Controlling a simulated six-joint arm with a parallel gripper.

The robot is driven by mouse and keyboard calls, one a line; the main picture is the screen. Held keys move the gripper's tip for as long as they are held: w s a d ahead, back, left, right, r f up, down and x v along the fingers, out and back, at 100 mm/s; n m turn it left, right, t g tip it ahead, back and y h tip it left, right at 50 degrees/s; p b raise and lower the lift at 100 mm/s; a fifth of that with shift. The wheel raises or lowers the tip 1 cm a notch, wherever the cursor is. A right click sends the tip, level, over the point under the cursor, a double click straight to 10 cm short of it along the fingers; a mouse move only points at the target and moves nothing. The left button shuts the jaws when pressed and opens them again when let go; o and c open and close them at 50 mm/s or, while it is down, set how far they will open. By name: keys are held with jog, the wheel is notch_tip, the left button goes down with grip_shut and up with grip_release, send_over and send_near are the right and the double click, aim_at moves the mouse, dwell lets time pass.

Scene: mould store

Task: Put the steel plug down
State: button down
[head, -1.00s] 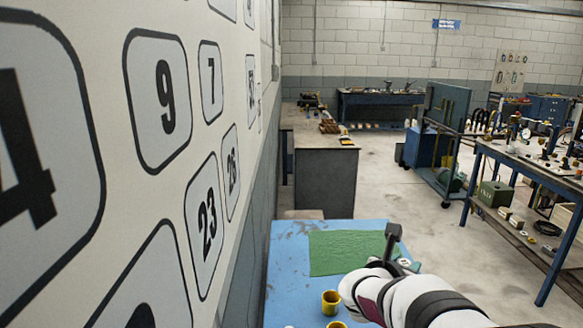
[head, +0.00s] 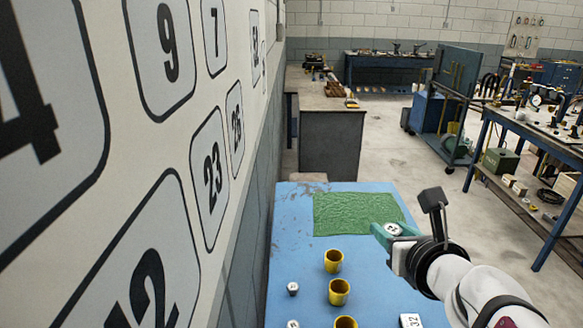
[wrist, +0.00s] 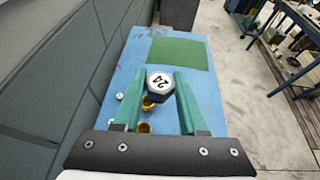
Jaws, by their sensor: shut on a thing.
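The steel plug (wrist: 159,84) has a dark hexagonal body and a white face marked 24, which points at the wrist camera. My gripper (wrist: 160,88) is shut on it, with one green finger on each side. In the head view the plug (head: 393,229) shows as a small white disc in my gripper (head: 387,232), over the right edge of the green mat (head: 350,213). In the wrist view the mat (wrist: 180,52) lies beyond the plug. The plug's underside is hidden, and I cannot tell its height above the table.
Yellow cups (head: 333,260) stand in a row on the blue table (head: 300,250), nearer than the mat. Small silver plugs (head: 292,288) stand to their left. A white piece marked 32 (head: 410,320) is at the lower right. The mat looks bare. A numbered wall (head: 150,180) borders the left.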

jog(key=w+a+f+n+y, duration=0.1)
jog(key=w+f, duration=0.3)
jog(key=w, duration=0.2)
jog(key=w+f+n+y, duration=0.1)
jog(key=w+f+y, duration=0.1)
jog(key=w+f, duration=0.3)
jog(key=n+y, duration=0.1)
jog(key=n, duration=0.1)
send_over(293, 271)
jog(key=shift+g, duration=0.4)
notch_tip(293, 271, down, 22)
jog(key=shift+d, duration=0.1)
notch_tip(293, 271, down, 4)
jog(key=shift+f, duration=0.1)
jog(key=shift+f, duration=0.55)
jog(key=shift+c, duration=2.2)
grip_release()
